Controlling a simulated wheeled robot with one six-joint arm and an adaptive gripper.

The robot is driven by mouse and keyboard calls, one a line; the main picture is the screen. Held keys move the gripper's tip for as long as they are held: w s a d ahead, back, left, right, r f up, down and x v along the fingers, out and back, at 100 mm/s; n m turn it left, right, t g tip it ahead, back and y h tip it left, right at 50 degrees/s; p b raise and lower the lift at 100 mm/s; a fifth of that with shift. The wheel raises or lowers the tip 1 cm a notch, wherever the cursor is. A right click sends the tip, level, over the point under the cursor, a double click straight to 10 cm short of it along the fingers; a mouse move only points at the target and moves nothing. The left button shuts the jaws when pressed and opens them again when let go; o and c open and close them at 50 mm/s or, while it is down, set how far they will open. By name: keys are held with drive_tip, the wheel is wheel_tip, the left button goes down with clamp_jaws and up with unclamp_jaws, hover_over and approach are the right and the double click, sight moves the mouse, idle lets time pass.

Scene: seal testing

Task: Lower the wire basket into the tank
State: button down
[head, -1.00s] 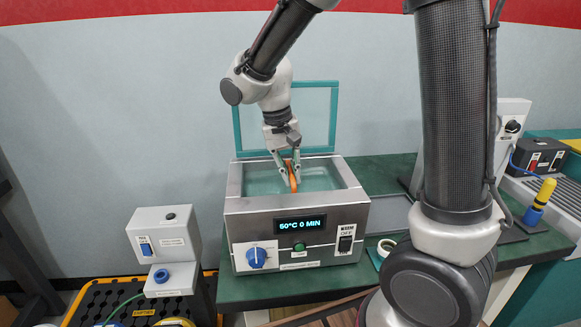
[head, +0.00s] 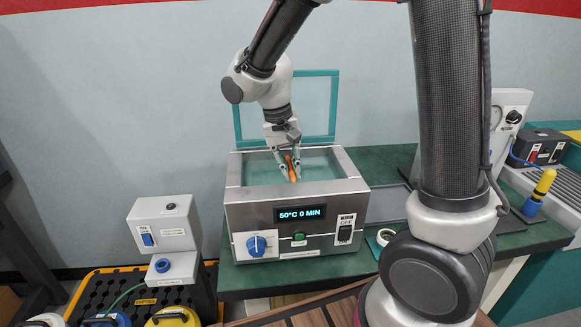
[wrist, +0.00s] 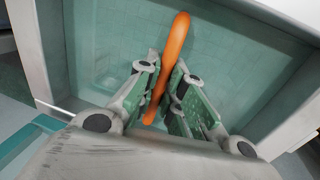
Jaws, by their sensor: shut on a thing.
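The tank (head: 297,197) is a steel box with an open top and a greenish inside, on the green bench. Its display reads 50°C 0 MIN. My gripper (head: 289,163) points down into the tank's opening and is shut on an orange bar (head: 291,172), which looks like the wire basket's handle. In the wrist view the bar (wrist: 172,62) runs slanted between my two fingers (wrist: 162,95), over the pale tank inside. I cannot make out the basket's wire mesh in either view, nor its height relative to the tank floor.
The tank's teal-framed lid (head: 318,108) stands raised behind it. A grey control box (head: 165,232) is at the left. A tape roll (head: 385,237) lies right of the tank. A yellow-and-blue tool (head: 541,190) stands farther right.

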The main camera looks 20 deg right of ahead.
drive_tip(key=shift+f, duration=0.4)
drive_tip(key=c, duration=1.5)
unclamp_jaws()
drive_tip(key=shift+o, duration=0.2)
drive_tip(key=shift+r, duration=5.5)
